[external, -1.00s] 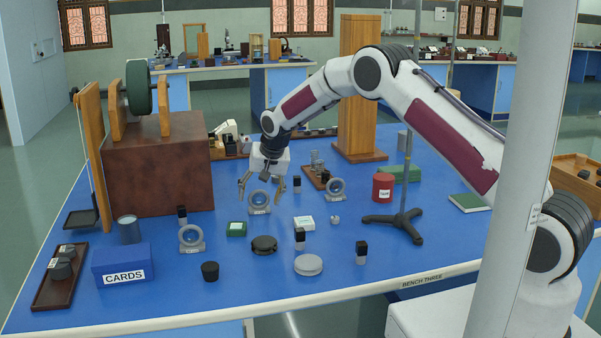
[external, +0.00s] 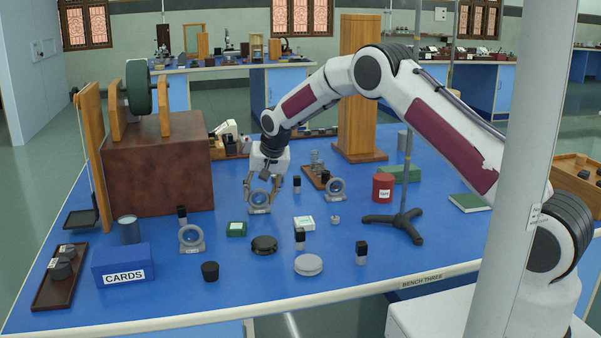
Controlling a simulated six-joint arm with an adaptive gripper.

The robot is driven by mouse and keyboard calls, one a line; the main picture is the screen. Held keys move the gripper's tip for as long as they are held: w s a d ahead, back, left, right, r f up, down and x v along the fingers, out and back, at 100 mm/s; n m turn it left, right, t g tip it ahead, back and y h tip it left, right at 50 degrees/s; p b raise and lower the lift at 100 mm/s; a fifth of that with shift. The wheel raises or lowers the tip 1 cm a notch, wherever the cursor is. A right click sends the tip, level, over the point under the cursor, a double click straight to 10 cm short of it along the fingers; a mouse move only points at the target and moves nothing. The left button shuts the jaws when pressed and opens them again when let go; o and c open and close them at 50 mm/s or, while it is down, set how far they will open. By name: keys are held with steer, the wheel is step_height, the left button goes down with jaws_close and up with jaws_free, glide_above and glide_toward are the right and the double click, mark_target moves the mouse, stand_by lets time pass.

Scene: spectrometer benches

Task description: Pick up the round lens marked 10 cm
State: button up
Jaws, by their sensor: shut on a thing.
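Three similar round lenses in grey ring mounts stand on the blue bench: a middle lens (external: 259,200), a right lens (external: 336,189) and a left lens (external: 190,238). Their markings are too small to read here, so I cannot tell which is the 10 cm one. My gripper (external: 262,190) points down at the middle lens, with its fingers on either side of the ring. The fingers are shut on this lens, which stands upright and appears to rest on the bench.
A large brown box (external: 160,170) stands to the left. A stand with a black foot (external: 393,222) is to the right. The front bench edge is mostly clear.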

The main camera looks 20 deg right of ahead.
mark_target(260, 189)
step_height(260, 189, up, 10)
steer(key=shift+f, duration=0.1)
stand_by(0.5)
